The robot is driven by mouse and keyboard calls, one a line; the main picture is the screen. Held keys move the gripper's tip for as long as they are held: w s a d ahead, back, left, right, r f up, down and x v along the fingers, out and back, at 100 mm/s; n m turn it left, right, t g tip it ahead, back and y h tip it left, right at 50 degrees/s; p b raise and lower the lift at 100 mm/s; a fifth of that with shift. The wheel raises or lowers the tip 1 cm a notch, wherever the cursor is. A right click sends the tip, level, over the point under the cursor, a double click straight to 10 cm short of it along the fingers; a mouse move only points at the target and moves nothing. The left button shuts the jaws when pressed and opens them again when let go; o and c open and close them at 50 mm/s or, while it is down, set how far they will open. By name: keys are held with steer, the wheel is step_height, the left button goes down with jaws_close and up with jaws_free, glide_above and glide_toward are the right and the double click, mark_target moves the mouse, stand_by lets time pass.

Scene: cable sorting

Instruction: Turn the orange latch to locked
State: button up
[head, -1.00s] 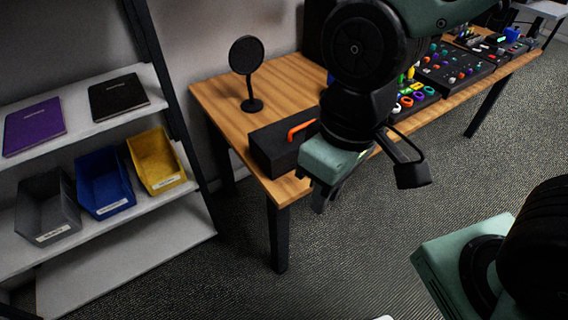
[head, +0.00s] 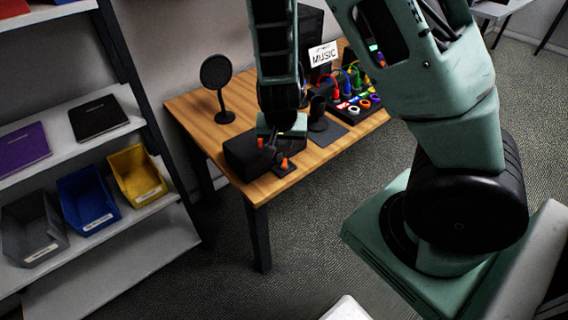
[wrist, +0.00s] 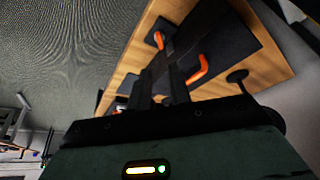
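An orange L-shaped latch handle (wrist: 198,70) is on a black box (wrist: 228,45) in the wrist view. In the head view the box (head: 238,150) sits at the table's near left corner, and the latch is mostly hidden by my gripper (head: 272,145), with a bit of orange showing. My gripper (wrist: 163,72) is over the box, its two dark fingers apart with a gap between them. The latch lies just right of the fingers in the wrist view, outside the gap; I cannot tell whether they touch.
A small orange post on a black base (head: 285,165) stands beside the box at the table edge. A round black disc on a stand (head: 218,85) is behind it. Colored cables and rings (head: 350,100) lie farther right. Shelves with bins (head: 85,200) stand left.

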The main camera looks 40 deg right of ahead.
mark_target(285, 163)
steer(key=b+x, duration=0.1)
steer(key=x, duration=1.2)
steer(key=shift+s+f, duration=0.1)
steer(key=shift+f, duration=0.05)
jaws_close()
